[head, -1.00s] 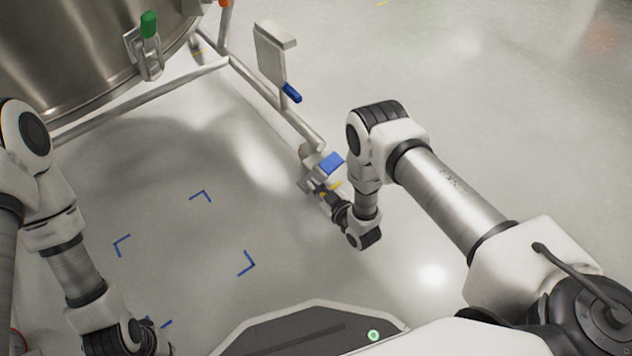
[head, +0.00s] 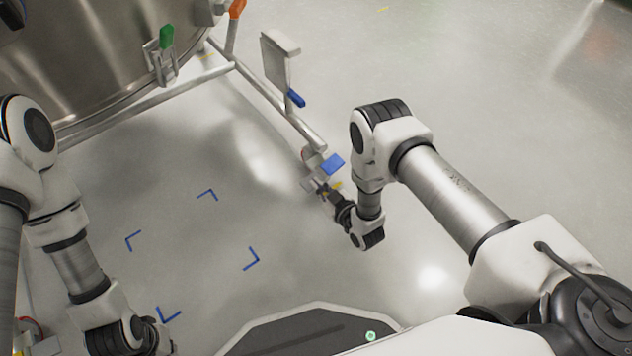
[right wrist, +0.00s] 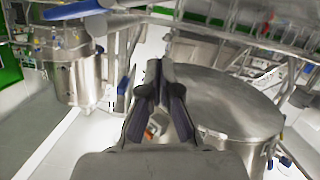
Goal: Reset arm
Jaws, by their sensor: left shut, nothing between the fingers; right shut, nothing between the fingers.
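My right arm reaches in from the right in the head view. Its gripper (head: 326,190) appears beside the frame's caster with a blue pedal (head: 333,164); I cannot tell whether they touch. In the right wrist view the two dark fingers (right wrist: 156,68) meet at their tips, shut with nothing between them. My left arm hangs down along the left side of the head view. Its gripper (head: 164,336) shows only in small part at the lower left, shut and empty, mostly hidden behind the wrist.
A large steel vessel (head: 95,65) on a tubular frame (head: 150,100) stands at the upper left, with a green-handled clamp (head: 166,40). Blue corner marks (head: 251,260) lie on the open floor. The floor at the upper right is clear. The right wrist view shows a round steel lid (right wrist: 225,100).

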